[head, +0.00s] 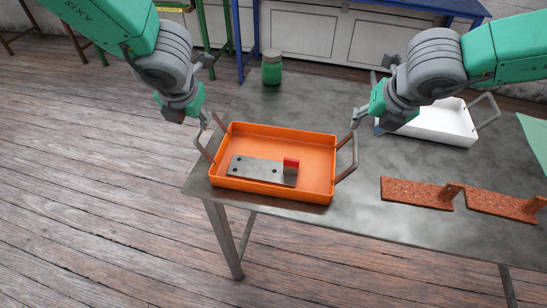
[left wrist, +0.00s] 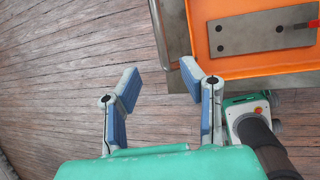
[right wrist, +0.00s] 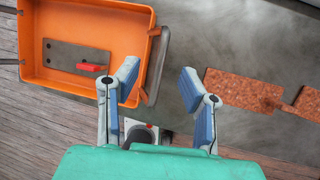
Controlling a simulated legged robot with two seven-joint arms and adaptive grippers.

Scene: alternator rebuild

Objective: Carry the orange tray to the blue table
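The orange tray (head: 318,150) lies on the grey metal table near its left front corner. It has a grey handle at each end. In it lie a grey plate with holes (head: 255,168) and a small red block (head: 291,163). Neither gripper visibly holds anything. The blue table (head: 430,5) shows partly at the back.
A white tray (head: 450,128) stands behind my right gripper. Two reddish-brown brackets (head: 415,193) lie right of the orange tray. A green jar (head: 271,70) stands at the table's back left. A green-framed table (head: 203,30) is behind left. Wooden floor left of the grey table is clear.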

